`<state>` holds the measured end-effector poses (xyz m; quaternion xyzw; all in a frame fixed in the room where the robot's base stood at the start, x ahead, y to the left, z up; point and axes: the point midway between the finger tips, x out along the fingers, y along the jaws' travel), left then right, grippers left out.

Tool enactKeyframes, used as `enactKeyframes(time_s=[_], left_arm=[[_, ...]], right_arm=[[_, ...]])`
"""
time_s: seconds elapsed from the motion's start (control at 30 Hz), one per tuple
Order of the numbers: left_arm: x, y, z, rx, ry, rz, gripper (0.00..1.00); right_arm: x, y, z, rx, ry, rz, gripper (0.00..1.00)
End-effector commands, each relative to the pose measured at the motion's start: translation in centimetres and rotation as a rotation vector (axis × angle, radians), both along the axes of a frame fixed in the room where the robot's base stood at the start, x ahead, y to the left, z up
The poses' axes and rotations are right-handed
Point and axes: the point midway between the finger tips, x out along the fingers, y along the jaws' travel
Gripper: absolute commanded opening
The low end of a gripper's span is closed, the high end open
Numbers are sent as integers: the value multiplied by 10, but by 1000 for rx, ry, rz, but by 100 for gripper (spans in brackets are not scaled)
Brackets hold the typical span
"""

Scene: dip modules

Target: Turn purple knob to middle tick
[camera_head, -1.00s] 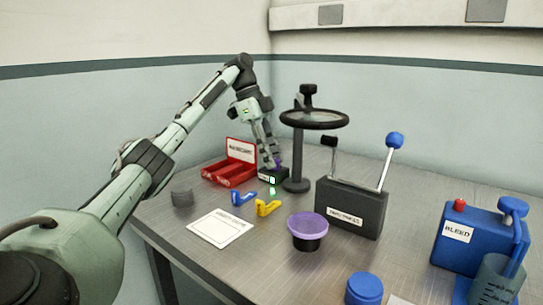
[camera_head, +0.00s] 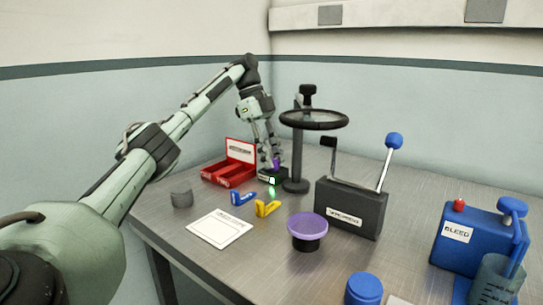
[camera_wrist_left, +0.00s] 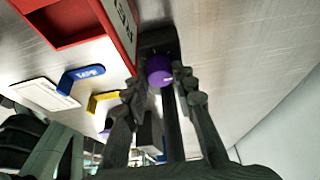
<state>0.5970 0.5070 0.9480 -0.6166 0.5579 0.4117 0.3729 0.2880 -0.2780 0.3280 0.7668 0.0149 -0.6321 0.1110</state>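The small purple knob (camera_head: 276,164) is on a black box (camera_head: 268,177) with a lit green display, at the back of the table. In the left wrist view the knob (camera_wrist_left: 159,71) shows at the top middle, in front of the dark box (camera_wrist_left: 158,40). My left gripper (camera_head: 271,160) reaches down over the box. Its fingers are spread, one on each side of the knob, and it is open in the left wrist view (camera_wrist_left: 160,88). I cannot tell whether a finger touches the knob. The tick marks are not readable. My right gripper is not in view.
A red bin (camera_head: 228,174) stands close left of the box, and a black stand with a ring (camera_head: 297,150) close right. Blue (camera_head: 243,198) and yellow (camera_head: 267,208) pieces lie in front. A black lever box (camera_head: 350,208) and purple-topped dish (camera_head: 307,226) are further right.

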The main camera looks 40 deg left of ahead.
Motion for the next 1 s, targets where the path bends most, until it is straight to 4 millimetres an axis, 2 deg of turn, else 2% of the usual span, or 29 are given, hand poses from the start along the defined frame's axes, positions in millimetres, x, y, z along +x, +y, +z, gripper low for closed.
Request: enactKeyframes(time_s=[0.03,0.17,0.57,1.0], left_arm=[[0,0,0,0,1,0,31],[0,0,0,0,1,0,46],[0,1,5,-1,0,0,46],[-2,21,53,-1,1,1,46]], right_arm=[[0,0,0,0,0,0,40],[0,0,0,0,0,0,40],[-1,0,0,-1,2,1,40],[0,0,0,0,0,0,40]])
